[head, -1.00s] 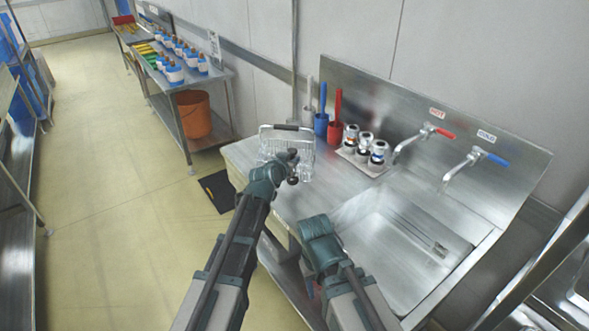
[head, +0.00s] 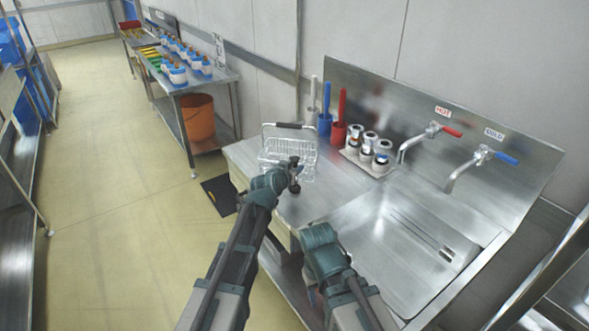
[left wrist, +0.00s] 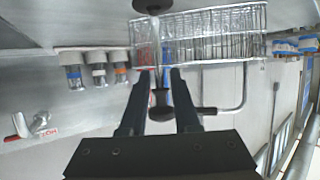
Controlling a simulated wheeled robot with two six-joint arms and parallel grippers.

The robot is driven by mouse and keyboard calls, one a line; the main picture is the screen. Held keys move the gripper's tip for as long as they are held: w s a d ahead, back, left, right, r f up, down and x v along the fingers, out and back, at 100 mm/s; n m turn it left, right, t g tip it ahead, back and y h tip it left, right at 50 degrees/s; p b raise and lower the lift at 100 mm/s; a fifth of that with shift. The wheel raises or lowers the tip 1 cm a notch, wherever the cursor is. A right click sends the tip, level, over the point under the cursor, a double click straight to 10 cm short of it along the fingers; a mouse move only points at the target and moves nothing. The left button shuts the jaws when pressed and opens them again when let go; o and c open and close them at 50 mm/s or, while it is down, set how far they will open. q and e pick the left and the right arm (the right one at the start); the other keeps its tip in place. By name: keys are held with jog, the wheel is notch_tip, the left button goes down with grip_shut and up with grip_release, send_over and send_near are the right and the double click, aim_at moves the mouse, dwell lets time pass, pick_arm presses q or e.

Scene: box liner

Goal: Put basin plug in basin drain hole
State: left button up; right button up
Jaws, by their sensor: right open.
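My left gripper (head: 291,176) is shut on the dark basin plug (head: 295,187) and holds it upright above the counter in front of the wire basket. In the left wrist view the plug's knob (left wrist: 160,104) is between the fingers and a dark disc (left wrist: 150,5) shows at the top edge. The steel basin (head: 405,235) is right of the gripper. I cannot make out its drain hole; my right arm covers part of the basin. My right gripper (head: 312,295) is low beside the counter front, open and mostly hidden by its arm.
A wire basket (head: 278,150), blue and red holders (head: 338,132) and a tray of jars (head: 369,152) stand along the counter's back. Hot (head: 433,131) and cold (head: 482,156) taps reach over the basin. Counter between basket and basin is clear.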

pick_arm(q)
jog(key=shift+o, duration=0.8)
jog(key=shift+r, duration=0.1)
jog(key=shift+r, duration=0.2)
jog(key=p+v, duration=0.5)
jog(key=v, duration=0.7)
jog(key=shift+f, duration=0.15)
jog(key=shift+s, duration=0.1)
